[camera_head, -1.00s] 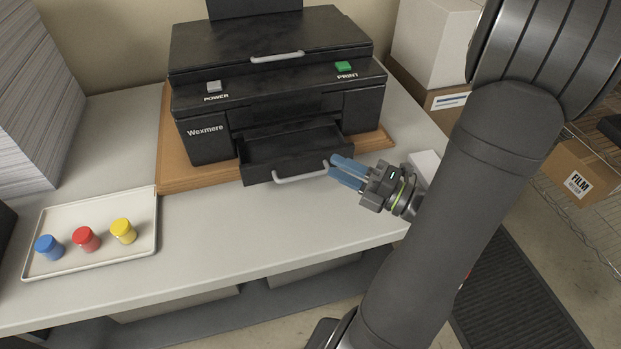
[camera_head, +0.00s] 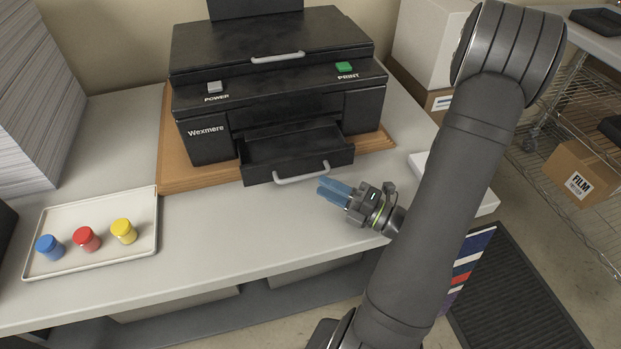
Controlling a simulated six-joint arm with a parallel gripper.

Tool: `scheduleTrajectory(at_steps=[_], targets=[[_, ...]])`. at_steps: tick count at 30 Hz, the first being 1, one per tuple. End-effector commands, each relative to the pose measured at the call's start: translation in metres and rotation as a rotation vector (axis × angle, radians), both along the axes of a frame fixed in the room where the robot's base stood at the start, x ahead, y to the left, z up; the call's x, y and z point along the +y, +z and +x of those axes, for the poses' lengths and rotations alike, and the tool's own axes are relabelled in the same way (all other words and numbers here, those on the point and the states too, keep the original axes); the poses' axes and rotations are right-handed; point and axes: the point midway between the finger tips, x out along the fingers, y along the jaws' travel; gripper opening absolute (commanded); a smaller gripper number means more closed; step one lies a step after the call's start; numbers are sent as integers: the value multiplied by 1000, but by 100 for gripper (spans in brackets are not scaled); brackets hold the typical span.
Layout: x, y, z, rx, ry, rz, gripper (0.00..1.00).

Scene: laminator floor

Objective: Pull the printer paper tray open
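The black printer (camera_head: 270,85) stands on a brown board on the table. Its paper tray (camera_head: 318,154) is pulled out at the front, with its open inside showing. The tray's light grey handle (camera_head: 300,174) is on the tray's front face. My gripper (camera_head: 330,190), with blue fingers, is just in front of and to the right of the handle. The fingers look apart from the handle and hold nothing that I can see. The gap between the fingertips is too small to judge.
A white tray (camera_head: 140,258) with blue, red and yellow capped jars sits at the left. Paper stacks (camera_head: 35,100) rise behind it. A white object (camera_head: 420,165) lies on the table behind my arm. The table front between is clear.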

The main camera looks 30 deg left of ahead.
Motion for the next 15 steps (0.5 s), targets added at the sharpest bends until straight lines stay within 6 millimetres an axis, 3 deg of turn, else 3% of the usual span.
scheduleTrajectory(at_steps=[6, 15], targets=[[26, 3, -1, 0, 4, -1, 33], [46, 6, 0, 0, 0, -1, 33]])
